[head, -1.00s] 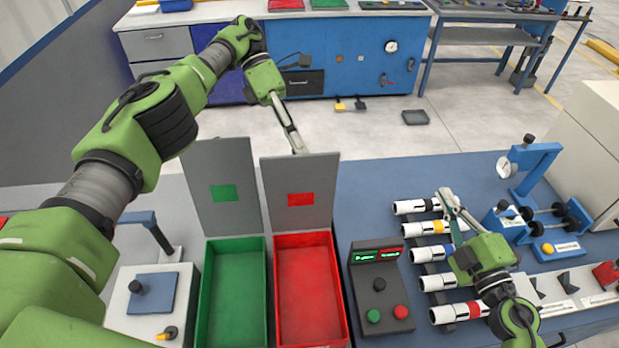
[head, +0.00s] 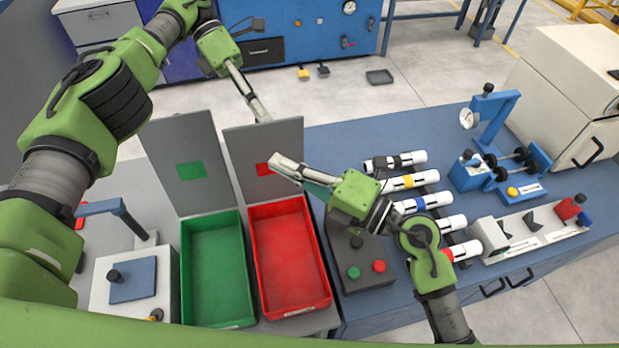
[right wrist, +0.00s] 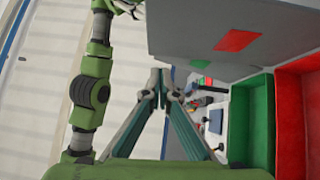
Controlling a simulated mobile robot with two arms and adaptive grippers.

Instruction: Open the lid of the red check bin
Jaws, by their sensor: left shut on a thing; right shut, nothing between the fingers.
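The red check bin (head: 292,268) is an empty red tray in the head view. Its grey lid (head: 283,140) with a red square stands up, tilted back, behind the open tray. My left gripper (head: 261,114) is shut on this lid at its top edge. My right gripper (head: 280,166) is shut and empty. It appears in front of the lid, partly covering the red square, with its arm over the control box. In the right wrist view its fingers (right wrist: 160,82) meet beside the lid (right wrist: 205,45), and the red bin (right wrist: 294,120) is at the right edge.
The green bin (head: 215,270) stands left of the red one, its lid (head: 172,145) also up. A control box (head: 362,262) with buttons is to the right. White pipes (head: 410,183) with coloured bands lie beyond it, near a blue gauge stand (head: 495,130).

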